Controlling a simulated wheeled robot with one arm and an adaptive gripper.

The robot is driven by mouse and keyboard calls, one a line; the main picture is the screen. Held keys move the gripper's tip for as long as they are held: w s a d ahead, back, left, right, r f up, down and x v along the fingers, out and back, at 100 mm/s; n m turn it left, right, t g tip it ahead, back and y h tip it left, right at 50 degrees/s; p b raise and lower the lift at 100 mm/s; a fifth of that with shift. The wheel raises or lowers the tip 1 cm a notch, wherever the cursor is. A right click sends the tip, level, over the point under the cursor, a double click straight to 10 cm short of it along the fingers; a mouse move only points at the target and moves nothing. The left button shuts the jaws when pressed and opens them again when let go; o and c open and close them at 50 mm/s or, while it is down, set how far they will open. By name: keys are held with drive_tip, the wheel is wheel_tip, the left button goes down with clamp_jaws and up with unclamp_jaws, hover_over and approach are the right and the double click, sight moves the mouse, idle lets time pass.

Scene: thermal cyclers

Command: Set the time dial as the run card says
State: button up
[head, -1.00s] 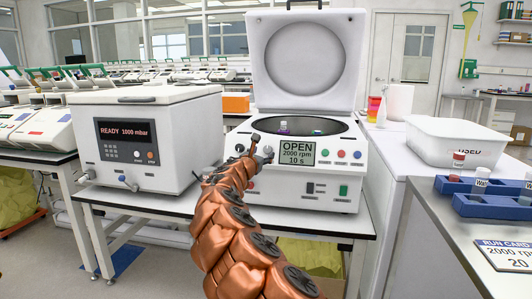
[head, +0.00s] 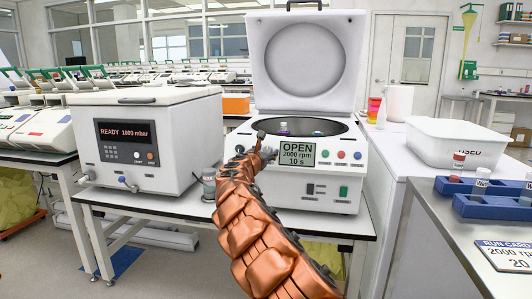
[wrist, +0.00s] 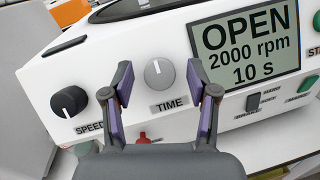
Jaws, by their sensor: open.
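The centrifuge (head: 300,200) stands on the bench with its lid up. Its display (head: 297,154) reads OPEN, 2000 rpm, 10 s; it also shows in the wrist view (wrist: 245,45). The grey time dial (wrist: 159,73), labelled TIME, shows in the wrist view with its white mark near the top. My gripper (wrist: 164,91) is open, its fingers either side of the dial in that view; I cannot tell whether they touch it. In the head view my gripper (head: 262,143) is at the centrifuge's front. The run card (head: 505,255) at right is cut off; "2000 rp" and "20" are readable.
The black speed dial (wrist: 69,102) is left of the time dial. A READY 1000 mbar unit (head: 150,145) stands left of the centrifuge. A small jar (head: 209,184) is between them. Blue racks (head: 490,205) with capped containers and a white USED tub (head: 455,143) are at right.

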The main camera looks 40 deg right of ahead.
drive_tip(key=shift+c, duration=0.4)
clamp_jaws()
